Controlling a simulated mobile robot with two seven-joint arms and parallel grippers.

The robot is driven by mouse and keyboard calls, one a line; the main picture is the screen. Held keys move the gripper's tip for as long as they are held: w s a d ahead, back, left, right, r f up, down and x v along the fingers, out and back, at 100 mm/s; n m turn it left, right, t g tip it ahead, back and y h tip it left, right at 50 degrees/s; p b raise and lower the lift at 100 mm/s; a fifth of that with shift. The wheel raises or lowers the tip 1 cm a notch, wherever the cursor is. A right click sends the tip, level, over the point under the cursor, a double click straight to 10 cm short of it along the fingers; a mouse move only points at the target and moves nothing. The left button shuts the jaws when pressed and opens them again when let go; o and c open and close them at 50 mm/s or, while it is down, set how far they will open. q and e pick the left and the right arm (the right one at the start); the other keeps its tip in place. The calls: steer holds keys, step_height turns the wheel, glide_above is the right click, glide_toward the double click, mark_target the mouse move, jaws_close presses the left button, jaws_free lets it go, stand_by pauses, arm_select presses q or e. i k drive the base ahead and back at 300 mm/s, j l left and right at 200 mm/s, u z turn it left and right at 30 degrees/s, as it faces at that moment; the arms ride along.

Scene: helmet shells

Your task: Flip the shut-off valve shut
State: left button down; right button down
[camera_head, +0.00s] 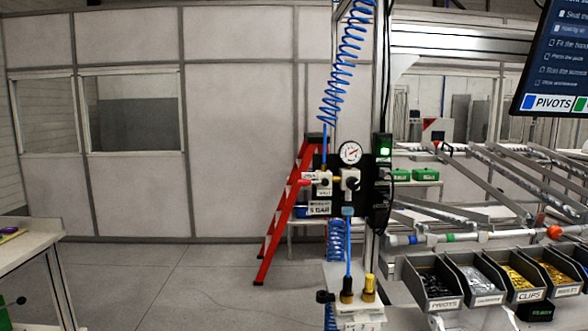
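The shut-off valve (323,185) appears as a small pale block on the black air-supply panel in the middle of the view. A red lever (306,182) sticks out from it to the left, roughly level. A pale regulator (350,181) with a dark knob sits just right of it, under a round pressure gauge (349,153) with a red needle. Small lettering on the valve is too small to read. Neither of my grippers shows in this view.
A blue coiled hose (343,70) hangs down to the panel. A red stepladder (287,215) stands behind it to the left. Grey parts bins (433,284) line the bench at right. A table (30,247) is at far left. Open floor (170,285) lies between.

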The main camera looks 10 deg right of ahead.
mark_target(325, 181)
steer(key=i+j+z, duration=0.25)
steer(key=i+j, duration=0.5)
steer(key=i, duration=0.1)
